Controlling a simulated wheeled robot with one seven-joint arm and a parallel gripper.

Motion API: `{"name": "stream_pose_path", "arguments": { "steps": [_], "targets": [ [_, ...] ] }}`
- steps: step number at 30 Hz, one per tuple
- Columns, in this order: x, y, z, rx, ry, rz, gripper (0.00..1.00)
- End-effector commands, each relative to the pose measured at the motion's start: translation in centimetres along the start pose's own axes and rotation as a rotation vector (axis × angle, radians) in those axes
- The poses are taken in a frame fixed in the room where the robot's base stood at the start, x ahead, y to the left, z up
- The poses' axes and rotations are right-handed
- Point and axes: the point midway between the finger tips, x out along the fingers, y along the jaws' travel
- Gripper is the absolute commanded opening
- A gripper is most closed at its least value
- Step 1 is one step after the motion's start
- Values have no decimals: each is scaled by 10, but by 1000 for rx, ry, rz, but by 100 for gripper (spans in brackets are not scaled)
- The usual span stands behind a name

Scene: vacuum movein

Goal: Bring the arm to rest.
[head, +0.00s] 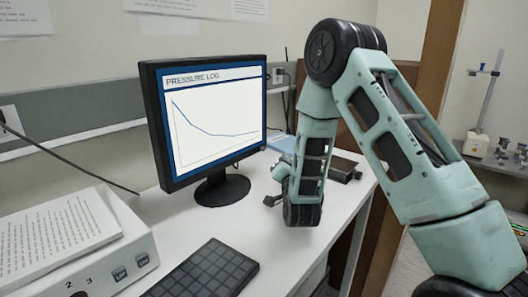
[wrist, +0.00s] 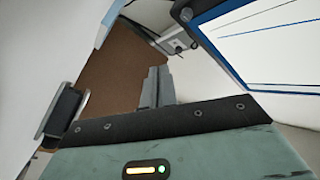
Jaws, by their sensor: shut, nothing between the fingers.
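My arm stands bent at the right of the head view, its elbow high and its forearm hanging down over the white desk (head: 318,247). My gripper (head: 270,201) shows only in small part beside the wrist, low over the desk and to the right of the monitor stand. In the wrist view my gripper (wrist: 155,85) has its two grey fingers together, with nothing held between them. The monitor (head: 211,119), showing a pressure log curve, stands upright left of my forearm. Its screen also shows at the upper right of the wrist view (wrist: 270,45).
A dark flat object (head: 345,167) lies on the desk behind my forearm. A keyboard (head: 203,272) lies at the front, and a white control box (head: 118,258) with papers stands at left. A brown panel (head: 437,55) rises behind my arm. A clear desk strip lies right of the keyboard.

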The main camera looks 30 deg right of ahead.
Motion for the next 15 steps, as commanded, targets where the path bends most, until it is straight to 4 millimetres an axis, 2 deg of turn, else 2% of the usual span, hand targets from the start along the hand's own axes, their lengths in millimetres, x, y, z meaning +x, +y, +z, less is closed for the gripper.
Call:
{"name": "stream_pose_path", "arguments": {
  "steps": [12, 15],
  "targets": [
    [0, 0, 0, 0, 0, 0, 0],
    [-1, -10, 6, -1, -45, 0, 0]
  ]
}}
